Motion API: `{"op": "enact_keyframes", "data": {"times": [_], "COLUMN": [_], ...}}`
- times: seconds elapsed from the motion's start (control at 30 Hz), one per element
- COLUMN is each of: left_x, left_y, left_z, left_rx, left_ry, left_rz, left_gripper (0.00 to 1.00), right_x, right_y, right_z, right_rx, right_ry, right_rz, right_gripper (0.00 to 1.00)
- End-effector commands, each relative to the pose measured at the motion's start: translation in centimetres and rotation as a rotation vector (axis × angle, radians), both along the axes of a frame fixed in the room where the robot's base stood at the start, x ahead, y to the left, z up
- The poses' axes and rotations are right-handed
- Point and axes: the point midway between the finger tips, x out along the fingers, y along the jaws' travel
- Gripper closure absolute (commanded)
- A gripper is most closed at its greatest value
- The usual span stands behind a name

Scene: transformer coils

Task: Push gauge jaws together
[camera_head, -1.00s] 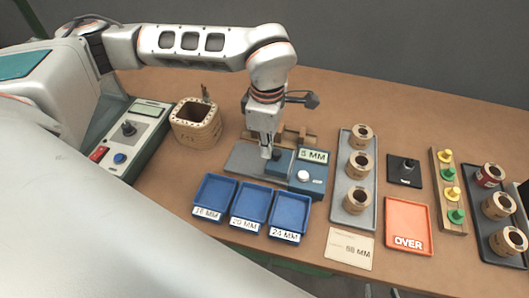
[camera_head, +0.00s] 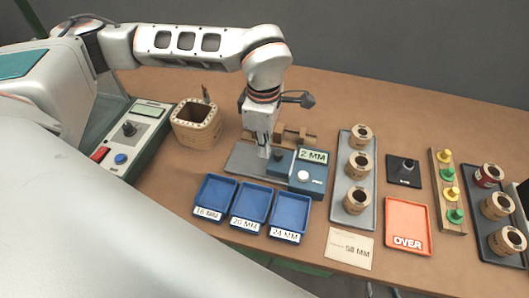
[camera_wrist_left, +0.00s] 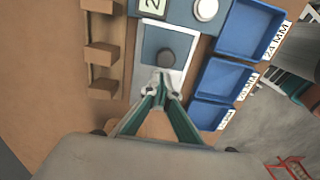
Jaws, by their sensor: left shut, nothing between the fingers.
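The gauge has a grey base plate (camera_head: 243,160), a blue sliding jaw (camera_head: 281,166) with a dark knob, and a blue fixed block (camera_head: 309,180) with a white button. Its display (camera_head: 313,156) reads 2 MM. The sliding jaw sits close to the fixed block; any gap is too small to judge. My left gripper (camera_head: 264,153) is shut and empty, pointing down at the left side of the sliding jaw. In the left wrist view its closed fingertips (camera_wrist_left: 162,78) are beside the dark knob (camera_wrist_left: 167,58); contact is unclear. My right gripper is not in view.
Three blue trays (camera_head: 249,222) stand in front of the gauge. A wooden rack (camera_head: 295,136) is behind it. A grey tray of coils (camera_head: 368,190) stands to its right.

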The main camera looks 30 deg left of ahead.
Motion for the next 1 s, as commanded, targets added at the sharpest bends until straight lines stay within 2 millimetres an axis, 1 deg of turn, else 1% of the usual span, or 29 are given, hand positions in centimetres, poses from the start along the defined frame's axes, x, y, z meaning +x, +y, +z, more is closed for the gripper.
{"op": "enact_keyframes", "data": {"times": [0.17,0.8,0.9,1.0], "left_x": [0.0,0.0,0.0,0.0], "left_y": [0.1,0.1,0.1,0.1], "left_z": [0.4,6.1,6.9,7.1], "left_rx": [0.000,0.000,0.000,0.000], "left_ry": [-0.001,-0.002,-0.001,0.000], "left_rz": [-0.001,0.000,0.000,0.000], "left_gripper": [1.00,1.00,1.00,1.00], "right_x": [0.1,1.2,1.3,1.4], "right_y": [0.0,0.0,0.0,0.0], "right_z": [0.4,5.3,5.9,6.1], "right_rx": [0.000,0.000,0.000,0.001], "right_ry": [-0.003,-0.034,-0.036,-0.038], "right_rz": [0.000,0.000,0.000,0.000], "right_gripper": [0.60,0.60,0.60,0.60]}}
